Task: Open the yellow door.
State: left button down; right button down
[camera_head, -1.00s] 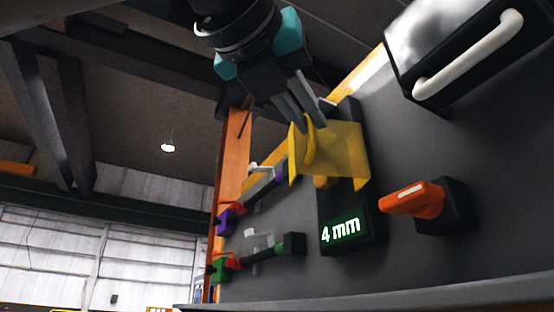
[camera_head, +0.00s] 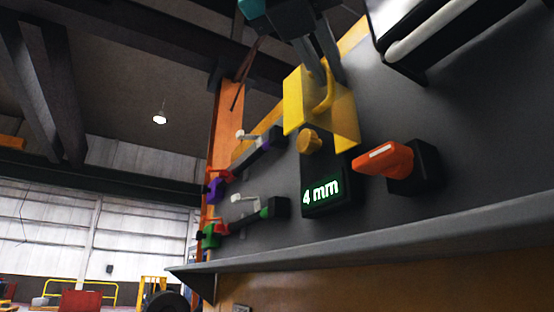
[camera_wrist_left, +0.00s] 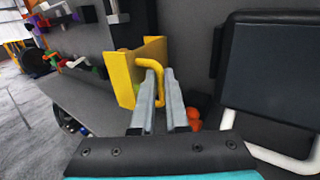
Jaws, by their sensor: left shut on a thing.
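The yellow door (camera_head: 346,122) is a bent panel with two visible faces, mounted on the dark grey wall panel. It carries a yellow loop handle (camera_head: 327,92). My left gripper (camera_head: 322,72) comes down from the top edge of the head view and is shut on this handle. In the left wrist view, the gripper's fingers (camera_wrist_left: 159,82) are on either side of the handle (camera_wrist_left: 152,66), with the yellow door (camera_wrist_left: 122,82) just beyond. A round yellow knob (camera_head: 308,140) shows below the door. My right gripper is not in view.
Below the door is a green "4 mm" display (camera_head: 321,192). An orange lever (camera_head: 386,158) sits close to its right. A black box with a white bar handle (camera_head: 425,32) is upper right. Coloured levers (camera_head: 258,150) are left. A grey ledge (camera_head: 370,240) runs underneath.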

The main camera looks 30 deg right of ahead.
pick_arm(q)
jog(key=c, duration=0.9)
grip_release()
jog(key=shift+s+a, duration=0.25)
jog(key=shift+a, duration=0.05)
jog(key=b+v, duration=0.2)
jog(key=v, duration=1.2)
jog(key=shift+s+a, duration=0.15)
